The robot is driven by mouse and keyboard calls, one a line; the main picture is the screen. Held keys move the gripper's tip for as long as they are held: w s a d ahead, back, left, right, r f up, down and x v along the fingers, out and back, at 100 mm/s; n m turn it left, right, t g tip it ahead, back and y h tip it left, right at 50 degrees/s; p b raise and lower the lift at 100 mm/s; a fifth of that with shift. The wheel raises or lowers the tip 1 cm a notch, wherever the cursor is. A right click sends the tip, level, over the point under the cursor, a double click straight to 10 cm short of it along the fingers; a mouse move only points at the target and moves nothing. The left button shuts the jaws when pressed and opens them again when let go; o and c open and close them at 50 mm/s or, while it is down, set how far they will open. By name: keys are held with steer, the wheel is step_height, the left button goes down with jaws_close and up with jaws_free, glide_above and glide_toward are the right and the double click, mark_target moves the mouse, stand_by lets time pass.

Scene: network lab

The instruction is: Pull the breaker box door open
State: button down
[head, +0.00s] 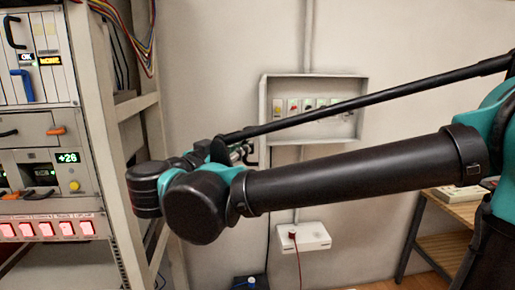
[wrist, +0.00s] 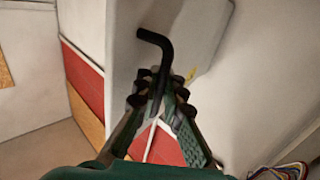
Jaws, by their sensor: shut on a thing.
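The breaker box (head: 262,112) is a pale grey box on the wall in the middle of the head view. Its row of coloured switches shows inside, so the front is not covered. In the wrist view a pale panel (wrist: 188,35), which looks like the door, carries a black bent handle (wrist: 155,38). My gripper (wrist: 160,92) is shut on the handle's shaft, with the bent end sticking out beyond the fingertips. In the head view my gripper (head: 243,153) is near the box's lower left corner, partly hidden by my arm. The door's exact angle is hard to tell.
An equipment rack (head: 105,130) stands close on the left, near my wrist. A white wall box (head: 305,237) with a red cable is below the breaker box. A wooden shelf table (head: 455,210) stands at the right. Coloured wires (wrist: 290,171) show in the wrist view.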

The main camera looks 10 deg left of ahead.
steer(key=shift+a, duration=0.45)
steer(key=c, duration=1.9)
jaws_free()
steer(key=shift+s, duration=0.1)
steer(key=shift+v, duration=3.75)
steer(key=shift+a+r, duration=0.1)
